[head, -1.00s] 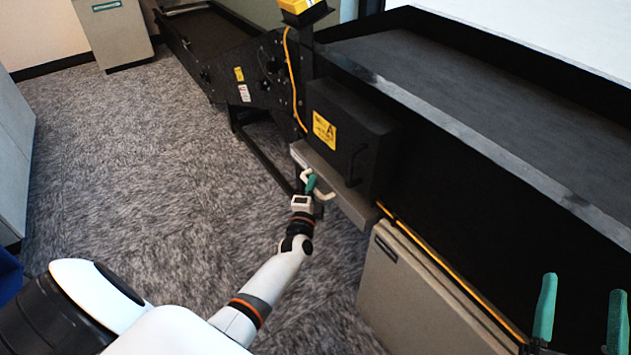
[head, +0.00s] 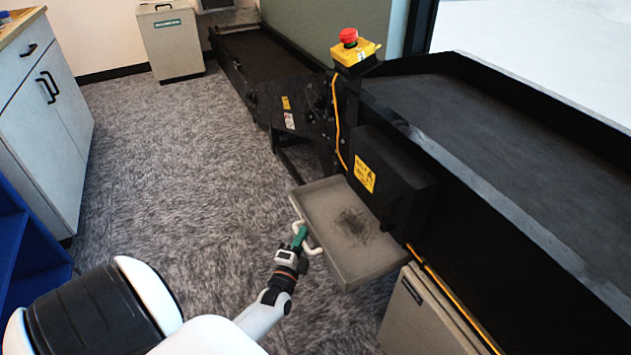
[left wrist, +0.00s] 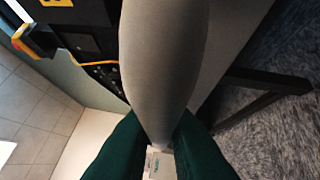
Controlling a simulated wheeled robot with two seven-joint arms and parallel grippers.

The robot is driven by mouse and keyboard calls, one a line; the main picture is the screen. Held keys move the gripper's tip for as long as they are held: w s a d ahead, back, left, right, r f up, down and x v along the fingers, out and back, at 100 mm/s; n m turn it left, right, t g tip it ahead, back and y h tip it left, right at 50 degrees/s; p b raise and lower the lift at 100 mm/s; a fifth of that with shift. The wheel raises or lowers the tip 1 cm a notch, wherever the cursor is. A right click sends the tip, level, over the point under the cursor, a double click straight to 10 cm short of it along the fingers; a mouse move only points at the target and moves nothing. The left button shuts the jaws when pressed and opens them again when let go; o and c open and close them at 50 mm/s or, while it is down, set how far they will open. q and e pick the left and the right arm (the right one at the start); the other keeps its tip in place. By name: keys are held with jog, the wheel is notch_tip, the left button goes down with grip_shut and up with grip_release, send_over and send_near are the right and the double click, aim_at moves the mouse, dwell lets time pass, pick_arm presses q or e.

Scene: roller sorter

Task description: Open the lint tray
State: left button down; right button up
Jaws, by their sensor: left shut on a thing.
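The lint tray (head: 330,205) is a shallow grey tray under the black box on the sorter's side. It is pulled well out and shows a patch of dark lint on its floor. Its pale handle (head: 314,249) is on the front edge. My left gripper (head: 299,238), with green fingers, is shut on the handle. In the left wrist view the pale handle bar (left wrist: 160,70) runs between the green fingers (left wrist: 160,143). The tray's far end is hidden under the black box. My right gripper is not in view.
The black box (head: 398,180) with a yellow label sits above the tray on the sorter. A red emergency button (head: 348,36) tops a post. A beige bin (head: 425,315) stands close right of the tray. Carpet (head: 190,170) to the left is free.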

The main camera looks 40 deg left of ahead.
pick_arm(q)
jog(key=s+a+p, duration=0.2)
jog(key=s+a, duration=0.1)
jog(key=s, duration=0.5)
jog(key=shift+s+a, duration=0.35)
jog(key=shift+s, duration=0.05)
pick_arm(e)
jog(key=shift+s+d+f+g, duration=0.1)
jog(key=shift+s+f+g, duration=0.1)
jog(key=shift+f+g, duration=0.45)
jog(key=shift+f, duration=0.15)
pick_arm(q)
jog(key=c, duration=1.7)
grip_release()
jog(key=shift+w, duration=0.1)
jog(key=p+v, duration=0.1)
jog(key=v, duration=1.1)
jog(key=shift+p, duration=0.3)
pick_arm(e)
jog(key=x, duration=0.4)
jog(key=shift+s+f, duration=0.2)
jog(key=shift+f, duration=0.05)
